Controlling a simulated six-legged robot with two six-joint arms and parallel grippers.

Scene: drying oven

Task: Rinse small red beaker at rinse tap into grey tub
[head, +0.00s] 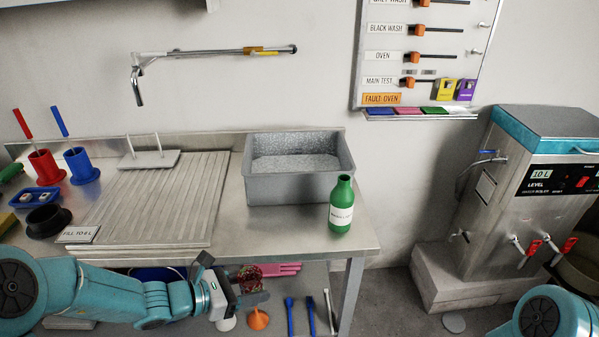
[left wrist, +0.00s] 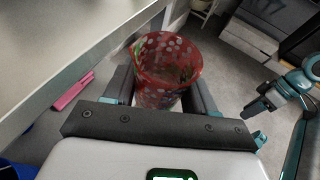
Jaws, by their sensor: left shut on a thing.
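The small red beaker (left wrist: 165,92) is translucent red with pale spots, seen from above its open rim in the left wrist view. My left gripper (head: 252,288) is shut on it, with fingers on both sides. In the head view the beaker (head: 248,270) is partly hidden by the gripper, in front of and below the bench edge. The grey tub (head: 290,188) stands on the bench's right part, above and beyond the beaker. The rinse tap (head: 138,85) hangs from the wall, left of the tub.
A green bottle (head: 342,205) stands at the bench's front right, close to the tub. A ribbed drainboard (head: 160,205) lies left of the tub. A water boiler (head: 520,190) stands at right.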

